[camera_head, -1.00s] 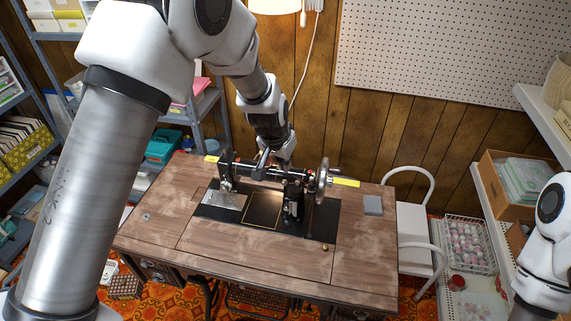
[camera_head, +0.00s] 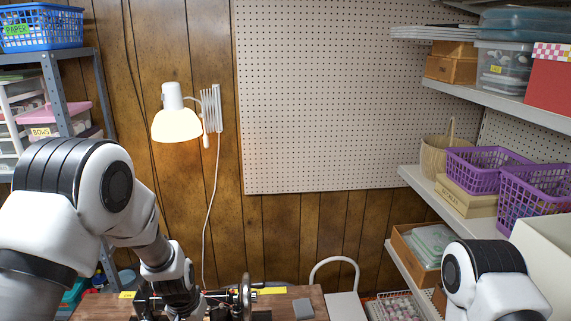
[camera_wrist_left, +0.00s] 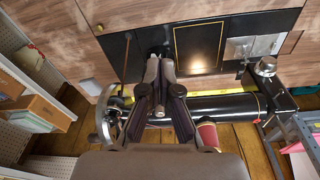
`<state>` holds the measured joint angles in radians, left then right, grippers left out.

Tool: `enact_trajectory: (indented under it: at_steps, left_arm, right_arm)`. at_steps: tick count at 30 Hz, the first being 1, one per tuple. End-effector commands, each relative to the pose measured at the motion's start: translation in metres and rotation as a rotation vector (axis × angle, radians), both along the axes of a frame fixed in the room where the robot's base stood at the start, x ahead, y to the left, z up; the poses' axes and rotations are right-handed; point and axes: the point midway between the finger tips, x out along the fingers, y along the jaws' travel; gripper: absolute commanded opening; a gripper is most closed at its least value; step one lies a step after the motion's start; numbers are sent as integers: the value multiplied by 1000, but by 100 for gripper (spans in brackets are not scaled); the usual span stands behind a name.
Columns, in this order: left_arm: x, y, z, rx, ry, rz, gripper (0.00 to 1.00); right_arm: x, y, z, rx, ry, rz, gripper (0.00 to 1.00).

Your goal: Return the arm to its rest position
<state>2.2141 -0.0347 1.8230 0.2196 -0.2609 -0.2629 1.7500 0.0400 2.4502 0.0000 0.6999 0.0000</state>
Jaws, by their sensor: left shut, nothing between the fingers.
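My left gripper is cut off in that view. In the left wrist view, my left gripper (camera_wrist_left: 160,62) is shut and empty, with its fingers together over the black sewing machine (camera_wrist_left: 235,106). The handwheel (camera_wrist_left: 105,113) is left of the fingers and a red thread spool (camera_wrist_left: 208,133) is right of them. I cannot tell whether the fingers touch the machine. Only an upper part of my right arm shows at lower right; its gripper is out of view.
The wooden table (camera_head: 305,303) shows only its far part. A lit lamp (camera_head: 176,125) and a pegboard (camera_head: 320,90) are on the back wall. Shelves with baskets (camera_head: 485,168) line the right side, and a blue-grey rack (camera_head: 55,95) stands at left. A white chair (camera_head: 345,305) is beside the table.

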Motion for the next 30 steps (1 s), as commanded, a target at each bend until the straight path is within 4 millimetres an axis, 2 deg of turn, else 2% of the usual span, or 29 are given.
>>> enact_trajectory:
  at_steps: [1,2,3,5,6,8,9,12,13,14,16,19,30]
  left_arm:
    - [-33,3,-42,0,87,3,0]
    - [-53,5,-62,1,131,2,0]
    - [-81,8,-87,7,184,3,0]
    - [-125,13,-121,16,254,6,0]
    - [-156,16,-141,23,296,11,0]
    - [-205,21,-167,33,348,16,0]
    - [-240,24,-181,41,376,21,0]
    - [-316,28,-194,47,386,45,0]
    - [-325,27,-190,45,358,56,0]
    - [-324,27,-184,40,316,64,0]
    - [-316,25,-177,31,230,85,0]
    - [-299,24,-178,23,147,112,0]
    - [-296,24,-178,23,137,123,0]
  right_arm:
    - [0,0,-8,0,0,0,40]
    - [0,0,-10,0,0,0,40]
    - [0,0,-13,0,0,0,40]
    - [0,0,-17,0,0,0,40]
    - [0,0,-20,0,0,0,40]
    - [0,0,-24,0,0,0,40]
    - [0,0,-27,0,0,0,40]
    - [0,0,-33,0,0,0,40]
    - [0,0,-32,0,0,0,40]
    - [0,0,-30,0,0,0,40]
    - [0,0,-29,0,0,0,40]
    - [0,0,-29,0,-1,0,40]
    - [0,0,-30,0,0,0,40]
